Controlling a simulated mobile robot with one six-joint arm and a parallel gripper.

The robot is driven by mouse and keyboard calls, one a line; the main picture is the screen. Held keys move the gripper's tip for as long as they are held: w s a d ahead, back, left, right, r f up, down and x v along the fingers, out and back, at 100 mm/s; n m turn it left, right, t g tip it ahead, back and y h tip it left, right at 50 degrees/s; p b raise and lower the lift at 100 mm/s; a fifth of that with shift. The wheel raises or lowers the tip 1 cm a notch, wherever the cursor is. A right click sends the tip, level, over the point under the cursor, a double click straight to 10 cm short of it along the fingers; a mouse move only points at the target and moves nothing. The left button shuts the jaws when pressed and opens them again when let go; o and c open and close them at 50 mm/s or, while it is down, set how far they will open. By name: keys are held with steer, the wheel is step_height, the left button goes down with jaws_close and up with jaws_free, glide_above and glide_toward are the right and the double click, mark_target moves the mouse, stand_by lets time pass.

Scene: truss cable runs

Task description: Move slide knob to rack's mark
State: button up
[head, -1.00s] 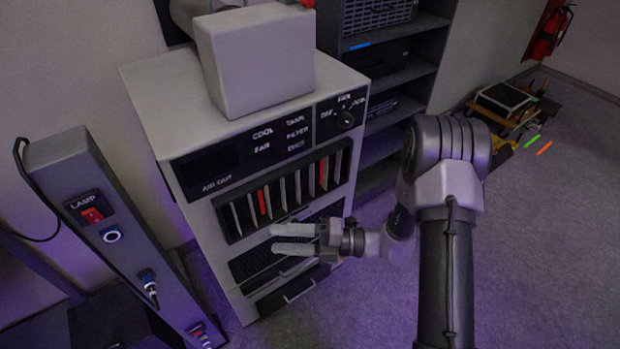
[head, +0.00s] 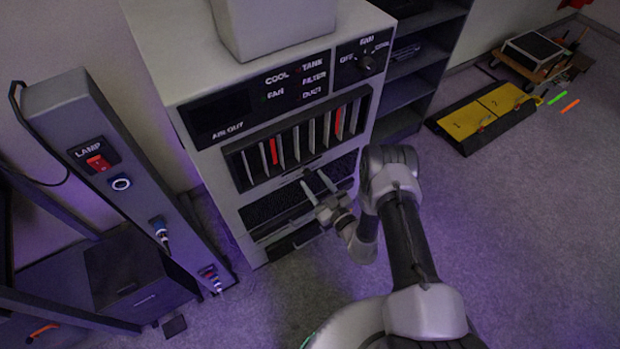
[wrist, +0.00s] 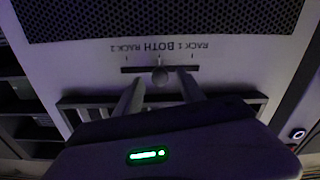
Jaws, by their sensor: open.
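In the wrist view, a small round slide knob (wrist: 160,76) sits in a dark slot (wrist: 135,70) on the pale cabinet front. Upside-down labels name RACK 2 (wrist: 125,48), BOTH (wrist: 153,47) and RACK 1 (wrist: 190,45), each with a tick. The knob stands at the middle tick, BOTH. My gripper (wrist: 160,92) is open, with one finger on each side of the knob and the tips just short of it; I see no contact. In the head view my gripper (head: 313,179) points at the cabinet front (head: 213,168) below the slatted bay. The knob cannot be made out there.
The slatted bay (head: 300,140) has red and grey slats. A FAN dial (head: 367,64) is above right. A LAMP post (head: 125,180) stands left. A yellow-topped case (head: 485,115) lies on the floor at right. Open floor (head: 530,230) lies right of my arm.

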mark_target(310, 176)
steer(key=shift+x, duration=1.55)
jaws_close()
steer(key=shift+d+b, duration=0.1)
steer(key=shift+b, duration=0.2)
